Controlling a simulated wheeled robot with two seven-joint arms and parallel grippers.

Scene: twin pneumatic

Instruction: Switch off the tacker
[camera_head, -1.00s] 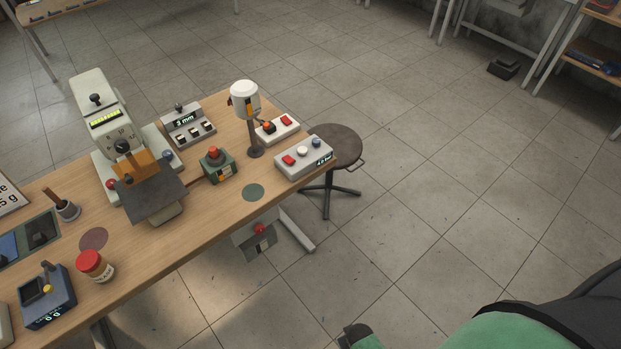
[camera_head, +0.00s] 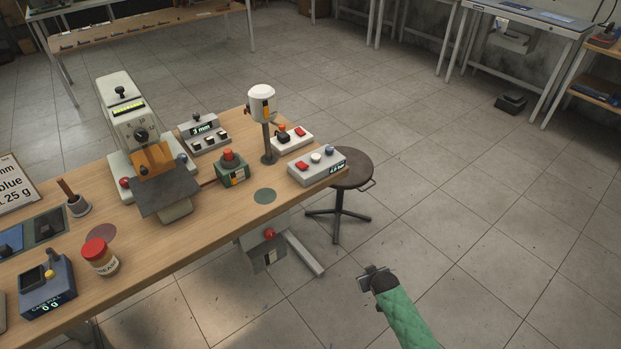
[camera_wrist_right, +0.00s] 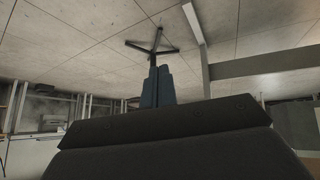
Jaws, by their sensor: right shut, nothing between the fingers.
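No label names the tacker, so I cannot tell for sure which device it is. A large pale machine (camera_head: 125,118) with a lit display and dark knob stands on the bench. A smaller white-headed device (camera_head: 262,104) on a dark post stands near the bench's right end. Beside it are a white box (camera_head: 292,139) with red controls and a grey box (camera_head: 317,166) with a red switch, white and blue knobs and a small display. My right gripper (camera_head: 372,279) is shut and empty over the floor, well apart from the bench; its fingers (camera_wrist_right: 157,88) show in the right wrist view. My left gripper is out of view.
A green box (camera_head: 232,172) with a red button sits on the wooden bench (camera_head: 150,243). A red-button box (camera_head: 268,248) hangs below the bench edge. A round stool (camera_head: 347,170) stands beyond its right end. The floor right of the bench is mostly clear.

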